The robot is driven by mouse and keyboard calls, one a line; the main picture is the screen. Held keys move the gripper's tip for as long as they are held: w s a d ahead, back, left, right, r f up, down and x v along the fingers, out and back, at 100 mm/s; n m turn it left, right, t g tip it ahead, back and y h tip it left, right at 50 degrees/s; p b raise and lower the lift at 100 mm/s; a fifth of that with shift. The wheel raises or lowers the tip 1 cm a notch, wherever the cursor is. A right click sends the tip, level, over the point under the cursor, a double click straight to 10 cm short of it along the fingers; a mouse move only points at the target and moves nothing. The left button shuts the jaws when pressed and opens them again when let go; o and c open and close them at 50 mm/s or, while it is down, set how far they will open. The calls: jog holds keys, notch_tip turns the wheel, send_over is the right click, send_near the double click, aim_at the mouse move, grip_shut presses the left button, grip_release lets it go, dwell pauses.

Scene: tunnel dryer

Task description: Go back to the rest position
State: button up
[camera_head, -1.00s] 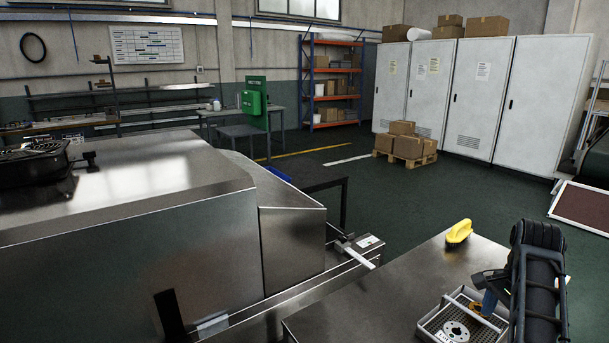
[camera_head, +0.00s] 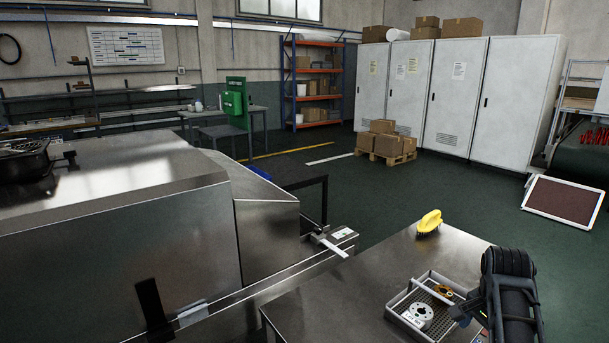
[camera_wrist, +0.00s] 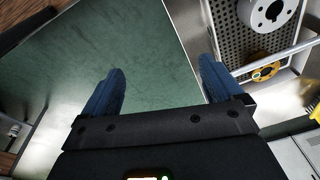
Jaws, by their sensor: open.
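My gripper (camera_wrist: 160,90) shows in the wrist view with its two blue fingers spread wide apart and nothing between them. Green floor lies behind the left finger and a strip of metal table behind the right one. In the head view my arm hangs at the lower right, beside the tray on the steel table; the fingertips are mostly hidden there.
The perforated tray (camera_head: 391,312) on the steel table (camera_head: 340,292) holds a silver flanged disc (camera_head: 418,316) and an orange ring (camera_head: 443,290). A yellow brush (camera_head: 429,221) lies near the table's far edge. The steel dryer (camera_head: 120,240) fills the left. Open floor lies beyond.

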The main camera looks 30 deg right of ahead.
jog(key=s+a+f+n+t+h, duration=0.3)
jog(key=s+a+f+n, duration=0.1)
jog(key=a+f+n, duration=0.3)
jog(key=s+a+r+n+t, duration=0.1)
jog(key=s+a+n+t, duration=0.15)
jog(key=a, duration=0.45)
jog(key=s+a+r+n+t, duration=0.1)
jog(key=s+a+n+t, duration=0.1)
jog(key=a+n, duration=0.3)
jog(key=s+a+r+n+t+y, duration=0.2)
jog(key=s+a+r, duration=0.4)
jog(key=a+r, duration=0.3)
jog(key=s+a+r+n+t+y, duration=0.2)
jog(key=s+a+r+n+t, duration=0.2)
jog(key=a+r, duration=0.5)
jog(key=shift+s+a+t+y, duration=0.35)
jog(key=shift+s+t+y, duration=0.1)
jog(key=shift+s, duration=0.65)
